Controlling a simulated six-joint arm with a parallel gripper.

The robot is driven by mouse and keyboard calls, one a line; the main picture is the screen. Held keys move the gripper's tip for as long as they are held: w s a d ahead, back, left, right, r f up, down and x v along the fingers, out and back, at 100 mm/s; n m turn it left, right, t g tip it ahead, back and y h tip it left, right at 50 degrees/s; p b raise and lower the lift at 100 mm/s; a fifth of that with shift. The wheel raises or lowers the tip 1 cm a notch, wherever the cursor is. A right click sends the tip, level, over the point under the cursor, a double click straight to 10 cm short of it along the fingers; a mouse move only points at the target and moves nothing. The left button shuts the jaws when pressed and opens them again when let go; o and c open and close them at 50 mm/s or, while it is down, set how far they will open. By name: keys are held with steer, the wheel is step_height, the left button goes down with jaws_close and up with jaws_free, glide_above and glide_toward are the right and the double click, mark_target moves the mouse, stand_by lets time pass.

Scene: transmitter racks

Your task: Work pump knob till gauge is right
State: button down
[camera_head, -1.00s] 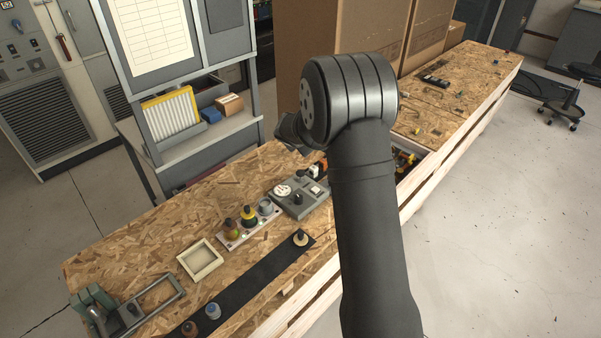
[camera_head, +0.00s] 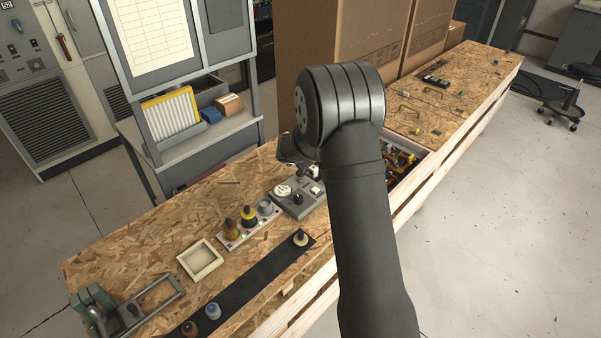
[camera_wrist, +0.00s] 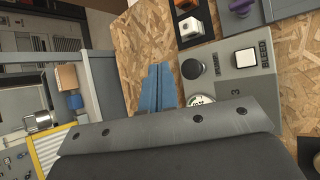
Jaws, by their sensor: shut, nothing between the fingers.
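The grey control box (camera_head: 290,207) sits on the chipboard bench, with a round white gauge (camera_head: 283,190), a black knob (camera_head: 298,199) and a white square button (camera_head: 315,190). In the wrist view the black knob (camera_wrist: 192,69) and white button (camera_wrist: 246,58) show clearly. There the gauge (camera_wrist: 200,100) is partly hidden by my gripper's body, and its reading is not legible. My gripper (camera_wrist: 160,70) shows blue fingers, closed together and empty, over the bench beside the box and apart from the knob. In the head view my arm hides the fingers.
Several coloured knobs stand on a white-based strip (camera_head: 230,243) left of the box. A square cream tray (camera_head: 200,260), a black mat (camera_head: 250,280) and a metal-framed clamp (camera_head: 150,297) lie nearer. Cardboard boxes (camera_head: 350,45) stand behind. An open bin (camera_head: 410,155) is right of my arm.

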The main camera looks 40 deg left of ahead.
mark_target(300, 174)
steer(key=shift+f, duration=2)
steer(key=shift+f, duration=0.1)
stand_by(0.4)
steer(key=shift+f, duration=0.35)
steer(key=shift+f, duration=1)
stand_by(0.8)
steer(key=shift+r, duration=1.45)
steer(key=shift+r, duration=2.5)
steer(key=shift+f, duration=0.1)
